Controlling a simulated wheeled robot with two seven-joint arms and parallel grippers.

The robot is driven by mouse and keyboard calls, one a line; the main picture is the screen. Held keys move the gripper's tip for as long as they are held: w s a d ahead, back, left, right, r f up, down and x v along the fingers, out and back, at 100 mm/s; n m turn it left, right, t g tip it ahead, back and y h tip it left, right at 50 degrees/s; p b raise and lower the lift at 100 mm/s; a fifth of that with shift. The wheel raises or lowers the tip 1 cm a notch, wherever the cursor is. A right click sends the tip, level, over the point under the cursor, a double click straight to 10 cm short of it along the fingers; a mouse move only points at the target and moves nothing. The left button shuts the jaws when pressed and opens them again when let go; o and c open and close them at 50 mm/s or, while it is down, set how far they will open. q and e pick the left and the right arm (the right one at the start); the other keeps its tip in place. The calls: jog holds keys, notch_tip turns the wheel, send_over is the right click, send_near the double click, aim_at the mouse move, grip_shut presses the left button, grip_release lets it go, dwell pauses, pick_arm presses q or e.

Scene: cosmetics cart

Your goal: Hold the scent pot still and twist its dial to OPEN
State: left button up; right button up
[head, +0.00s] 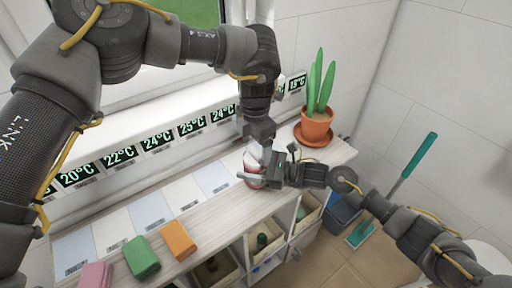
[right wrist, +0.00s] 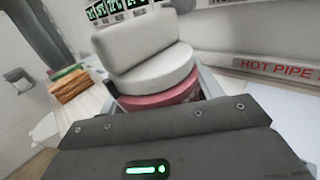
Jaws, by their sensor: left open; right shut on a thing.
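The scent pot (head: 251,182) stands on the wooden cart top, mostly hidden by my grippers in the head view. In the right wrist view it has a dark red base (right wrist: 160,97) and a round white dial (right wrist: 150,72) with a raised white grip bar (right wrist: 142,42). My right gripper (head: 256,175) is shut around the red base, with its fingers on either side. My left gripper (head: 262,156) points down just above the pot and is open; whether it touches the dial is hidden. No OPEN mark is readable.
A potted cactus (head: 317,122) stands on the right end of the top. Pink (head: 95,275), green (head: 141,258) and orange (head: 178,240) stacks lie at the left front. Temperature labels line the sill behind. A "HOT PIPE" label (right wrist: 275,67) shows at right. Open bins sit below.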

pick_arm(q)
jog(key=shift+f, duration=0.6)
jog(key=c, duration=1)
